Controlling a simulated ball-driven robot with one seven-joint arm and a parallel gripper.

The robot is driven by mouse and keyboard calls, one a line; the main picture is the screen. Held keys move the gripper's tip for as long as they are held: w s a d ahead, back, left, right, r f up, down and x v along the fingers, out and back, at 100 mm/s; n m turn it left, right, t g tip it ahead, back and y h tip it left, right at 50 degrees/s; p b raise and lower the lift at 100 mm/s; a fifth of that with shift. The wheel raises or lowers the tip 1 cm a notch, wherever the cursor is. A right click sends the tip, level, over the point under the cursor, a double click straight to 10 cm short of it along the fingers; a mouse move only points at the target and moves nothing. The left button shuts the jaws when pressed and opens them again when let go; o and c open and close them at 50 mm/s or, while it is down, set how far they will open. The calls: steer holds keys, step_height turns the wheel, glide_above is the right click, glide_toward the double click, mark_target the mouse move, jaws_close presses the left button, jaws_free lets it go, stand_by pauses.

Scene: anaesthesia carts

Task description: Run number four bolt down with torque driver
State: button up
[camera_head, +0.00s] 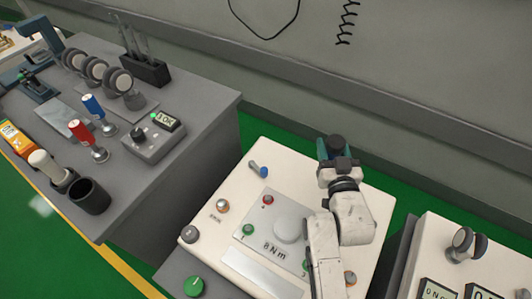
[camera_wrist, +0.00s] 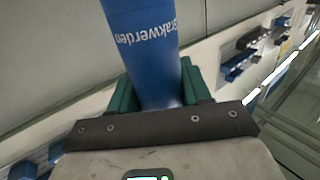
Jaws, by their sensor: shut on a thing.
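My gripper (camera_head: 336,160) is above the far right part of the white cart top (camera_head: 270,158). In the wrist view its green fingers (camera_wrist: 160,88) are shut on a blue cylinder with lettering, which looks like the torque driver (camera_wrist: 145,45). Its tip is out of view. On the cart, a light plate marked 8 Nm (camera_head: 262,226) carries a red-topped bolt (camera_head: 267,200) beside what looks like a 4. A green-topped bolt (camera_head: 248,229) is nearer the front, and another green one (camera_head: 305,265) shows beside my arm. My arm hides the plate's right side.
A small blue-and-grey piece (camera_head: 258,169) lies at the cart's far left. A green knob (camera_head: 194,285) is at the front. A grey bench (camera_head: 212,103) with drivers, gauges and a cup stands left. Another white cart (camera_head: 437,245) is at the right, across a narrow gap.

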steer(key=shift+a+f+b, duration=0.25)
steer(key=shift+f+b, duration=0.05)
steer(key=shift+f, duration=0.35)
steer(key=s+a+r+n+g+y+p, duration=0.1)
steer(key=a+r+n+y+p, duration=0.1)
steer(key=a, duration=0.6)
steer(key=s+a+r+n+y+p, duration=0.1)
steer(key=a+r+n+y+p, duration=0.2)
steer(key=a+y+p, duration=0.2)
steer(key=a+p, duration=0.2)
steer(key=a, duration=0.1)
steer(key=shift+s+a+r+g+y, duration=0.15)
steer(key=shift+s+r+g+y, duration=0.1)
steer(key=shift+r+g+y, duration=0.15)
